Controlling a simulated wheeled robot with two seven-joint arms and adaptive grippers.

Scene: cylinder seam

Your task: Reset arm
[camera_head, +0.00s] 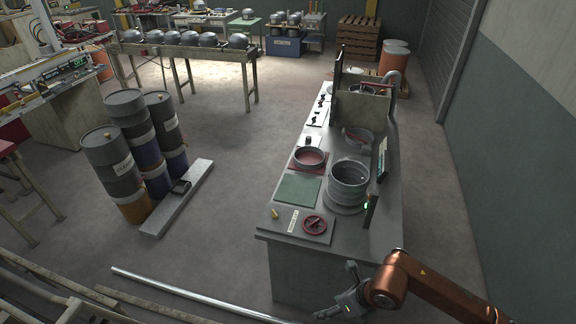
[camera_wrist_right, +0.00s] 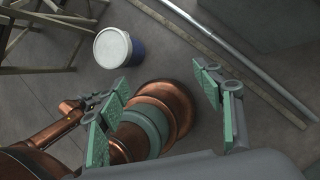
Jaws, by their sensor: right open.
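My right arm, copper coloured, comes in from the lower right of the head view. Its gripper (camera_head: 338,294) is open and empty, low in front of the near end of the grey workbench (camera_head: 388,225). In the right wrist view, the green-padded fingers of the right gripper (camera_wrist_right: 160,103) stand wide apart with nothing held between them. Copper and grey-green links of my own body show behind and between them. My left gripper does not show in the head view.
The bench holds a ringed metal cylinder (camera_head: 349,181), a shallow round pan (camera_head: 310,157) and a red handwheel (camera_head: 314,225). Drums (camera_head: 109,159) stand left. A metal pipe (camera_head: 190,296) lies on the floor. A white-lidded bucket (camera_wrist_right: 112,47) stands on the floor in the wrist view.

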